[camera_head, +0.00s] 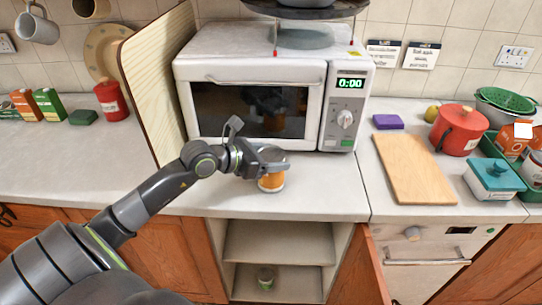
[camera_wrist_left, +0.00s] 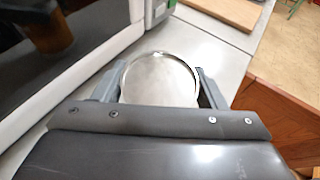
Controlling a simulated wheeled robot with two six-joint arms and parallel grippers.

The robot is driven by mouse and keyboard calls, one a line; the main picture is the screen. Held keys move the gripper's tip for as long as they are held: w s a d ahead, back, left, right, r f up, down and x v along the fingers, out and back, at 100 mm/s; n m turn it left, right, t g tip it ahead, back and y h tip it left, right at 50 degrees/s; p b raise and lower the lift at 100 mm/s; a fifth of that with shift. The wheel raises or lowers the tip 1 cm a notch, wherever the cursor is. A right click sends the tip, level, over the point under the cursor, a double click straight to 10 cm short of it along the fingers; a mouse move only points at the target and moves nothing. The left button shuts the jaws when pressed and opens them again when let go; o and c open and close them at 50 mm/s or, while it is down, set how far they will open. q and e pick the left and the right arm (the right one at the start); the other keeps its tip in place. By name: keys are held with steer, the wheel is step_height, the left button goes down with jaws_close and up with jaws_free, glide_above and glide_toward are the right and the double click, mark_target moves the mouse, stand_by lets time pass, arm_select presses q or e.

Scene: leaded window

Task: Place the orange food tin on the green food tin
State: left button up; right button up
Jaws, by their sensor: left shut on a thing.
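The orange food tin (camera_head: 271,182) has a silver lid and an orange band and is upright near the front of the counter, before the microwave. My left gripper (camera_head: 270,160) is shut on it near its top; I cannot tell whether its base touches the counter. In the left wrist view the tin's round metal lid (camera_wrist_left: 160,80) lies between the two fingers of the left gripper (camera_wrist_left: 168,85). The green food tin (camera_head: 265,279) stands upright on a low shelf in the open cupboard below the counter. My right gripper is not in view.
The white microwave (camera_head: 253,67) stands close behind the gripper. The counter edge overhangs the cupboard, with an upper shelf (camera_head: 279,242) above the green tin. An open wooden door (camera_head: 358,272) stands at the cupboard's right. A cutting board (camera_head: 413,168) lies to the right.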

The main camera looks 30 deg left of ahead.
arm_select(q)
steer(key=o, duration=0.9)
steer(key=shift+f, duration=0.15)
steer(key=shift+c, duration=0.2)
steer(key=o, duration=0.5)
steer(key=shift+c, duration=0.2)
